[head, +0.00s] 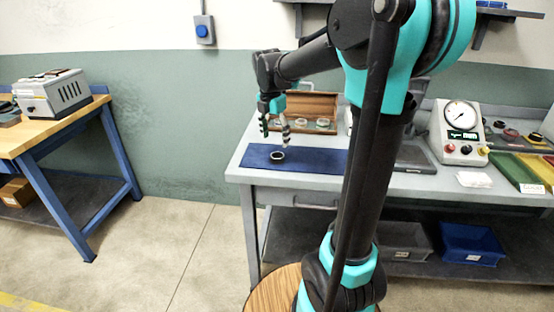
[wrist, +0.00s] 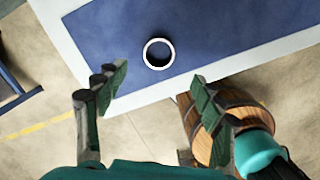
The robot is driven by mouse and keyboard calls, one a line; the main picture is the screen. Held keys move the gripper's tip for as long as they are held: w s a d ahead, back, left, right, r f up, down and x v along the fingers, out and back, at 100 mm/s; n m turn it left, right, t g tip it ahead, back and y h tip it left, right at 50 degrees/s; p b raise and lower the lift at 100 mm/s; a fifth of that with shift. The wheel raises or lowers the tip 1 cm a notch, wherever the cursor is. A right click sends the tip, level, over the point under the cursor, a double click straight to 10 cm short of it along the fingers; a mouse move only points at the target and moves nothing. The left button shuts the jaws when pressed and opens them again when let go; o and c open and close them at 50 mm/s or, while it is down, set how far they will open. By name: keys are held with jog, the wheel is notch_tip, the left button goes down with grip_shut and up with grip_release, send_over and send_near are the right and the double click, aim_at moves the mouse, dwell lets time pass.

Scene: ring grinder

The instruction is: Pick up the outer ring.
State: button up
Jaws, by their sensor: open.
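The outer ring (head: 277,155) lies flat on a blue mat (head: 318,160) near the left end of the grey workbench in the head view. In the wrist view it is a pale-rimmed ring (wrist: 158,54) on the blue mat (wrist: 215,28), with the mat showing dark through its centre. My gripper (head: 275,126) is open and empty above the mat, over the ring. In the wrist view the fingers of my gripper (wrist: 160,83) are spread wide, and the ring lies beyond their tips, between their lines. The gripper and ring are apart.
A wooden case (head: 305,107) with round pieces stands behind the mat. A dial gauge unit (head: 459,131) and coloured trays (head: 515,170) are further right on the bench. A wooden-topped table (head: 55,118) with a machine stands at the left. The mat around the ring is clear.

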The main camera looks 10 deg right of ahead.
aim_at(277, 153)
jog(key=shift+w+d+f, duration=0.15)
jog(key=shift+f, duration=1.15)
jog(key=shift+w+d+f, duration=0.1)
jog(key=shift+w+f, duration=0.1)
jog(key=shift+f, duration=1.1)
jog(key=shift+w+d+f, duration=0.15)
jog(key=shift+f, duration=1.15)
jog(key=shift+c, duration=0.3)
jog(key=c, duration=1.3)
jog(key=shift+o, duration=0.2)
jog(key=shift+r, duration=0.15)
